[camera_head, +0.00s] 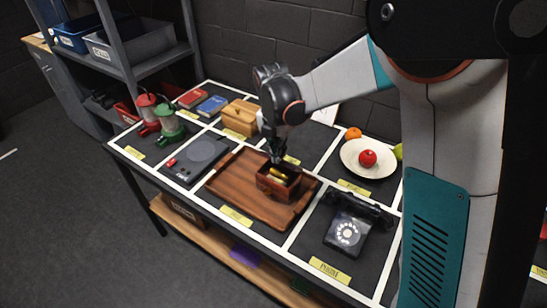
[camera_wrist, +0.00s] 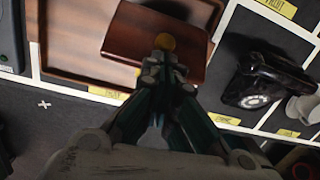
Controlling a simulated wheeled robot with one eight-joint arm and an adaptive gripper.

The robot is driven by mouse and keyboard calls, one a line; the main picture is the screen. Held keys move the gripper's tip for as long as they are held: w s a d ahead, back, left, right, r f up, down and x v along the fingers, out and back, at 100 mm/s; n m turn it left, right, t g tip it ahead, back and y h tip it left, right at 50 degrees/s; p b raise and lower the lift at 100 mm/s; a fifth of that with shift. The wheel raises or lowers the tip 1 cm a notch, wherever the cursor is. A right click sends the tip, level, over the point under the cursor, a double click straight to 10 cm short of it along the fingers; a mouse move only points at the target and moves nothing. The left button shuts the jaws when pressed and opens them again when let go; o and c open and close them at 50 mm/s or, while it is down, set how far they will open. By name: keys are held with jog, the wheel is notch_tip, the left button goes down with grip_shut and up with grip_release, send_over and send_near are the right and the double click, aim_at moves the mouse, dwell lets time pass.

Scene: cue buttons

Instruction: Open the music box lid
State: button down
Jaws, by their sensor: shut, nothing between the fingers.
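The music box is a small red-brown wooden box (camera_head: 277,187) on a wooden tray (camera_head: 232,190) in the head view. A golden part shows at its dark top, just below my fingertips. In the wrist view a glossy brown face of the box (camera_wrist: 135,32) shows, with a round gold piece by the fingertips. My gripper (camera_head: 277,158) points down at the box's top, with its fingers shut and empty. It also shows in the wrist view (camera_wrist: 164,62). The fingers hide part of the box, and I cannot tell how far the lid is raised.
A black rotary telephone (camera_head: 350,226) stands right of the tray. A plate (camera_head: 352,150) with a red apple is behind it. White strips divide the table.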

jog(key=shift+w+d+r+p, duration=0.15)
jog(key=shift+w+d+r, duration=0.1)
jog(key=shift+w+d, duration=0.25)
jog(key=shift+w+d+r+p, duration=0.2)
jog(key=shift+w+d, duration=0.1)
jog(key=shift+w, duration=0.25)
jog(key=shift+s+a+f, duration=0.1)
dwell(0.5)
